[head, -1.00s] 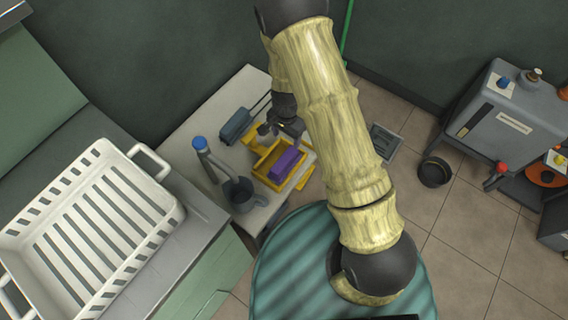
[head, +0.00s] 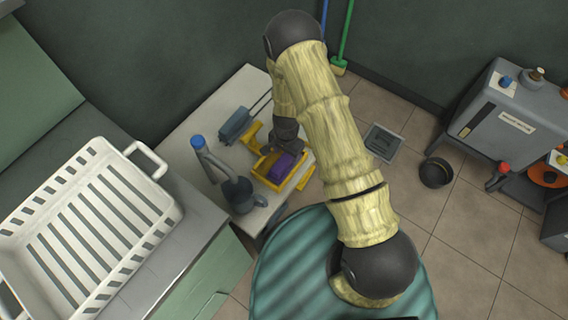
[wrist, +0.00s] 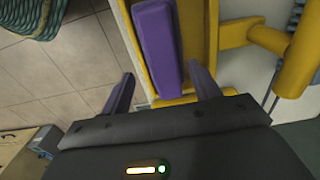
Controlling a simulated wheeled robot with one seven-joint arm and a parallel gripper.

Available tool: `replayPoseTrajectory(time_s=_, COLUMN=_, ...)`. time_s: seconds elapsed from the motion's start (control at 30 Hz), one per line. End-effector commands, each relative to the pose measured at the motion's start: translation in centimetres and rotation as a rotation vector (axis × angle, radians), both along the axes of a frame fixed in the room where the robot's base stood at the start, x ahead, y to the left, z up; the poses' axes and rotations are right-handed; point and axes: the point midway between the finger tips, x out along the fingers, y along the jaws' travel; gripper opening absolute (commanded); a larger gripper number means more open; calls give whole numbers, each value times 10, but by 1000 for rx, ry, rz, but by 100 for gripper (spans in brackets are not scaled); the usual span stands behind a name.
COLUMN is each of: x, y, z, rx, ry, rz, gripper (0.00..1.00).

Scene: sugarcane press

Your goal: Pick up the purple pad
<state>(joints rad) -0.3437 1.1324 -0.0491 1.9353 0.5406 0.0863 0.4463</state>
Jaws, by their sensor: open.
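The purple pad (head: 283,167) lies in a yellow tray-like holder (head: 300,184) on the small white table. In the wrist view the purple pad (wrist: 156,45) is a long block running up and away inside the yellow frame (wrist: 210,40). My gripper (head: 287,148) hangs just over the far end of the pad in the head view. In the wrist view my gripper (wrist: 166,85) is open, with one finger to the left of the pad's near end and one to the right, and nothing shows held between them. My gripper hides part of the pad in the head view.
A grey jug-like vessel with a blue-capped handle (head: 198,142) stands left of the holder. A blue-grey block (head: 234,126) lies behind it. A white slatted basket (head: 165,225) fills the counter at left. Tiled floor (head: 470,225) is open at right.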

Motion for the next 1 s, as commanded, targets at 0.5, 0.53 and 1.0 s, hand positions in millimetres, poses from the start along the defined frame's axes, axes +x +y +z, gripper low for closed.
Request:
replayPoseTrajectory(time_s=0.5, x=3, y=5, z=-51, rx=0, ry=0, rz=1, gripper=62)
replayPoseTrajectory(time_s=0.53, x=3, y=5, z=-52, rx=0, ry=0, rz=1, gripper=62)
replayPoseTrajectory(time_s=1.0, x=3, y=5, z=-52, rx=0, ry=0, rz=1, gripper=62)
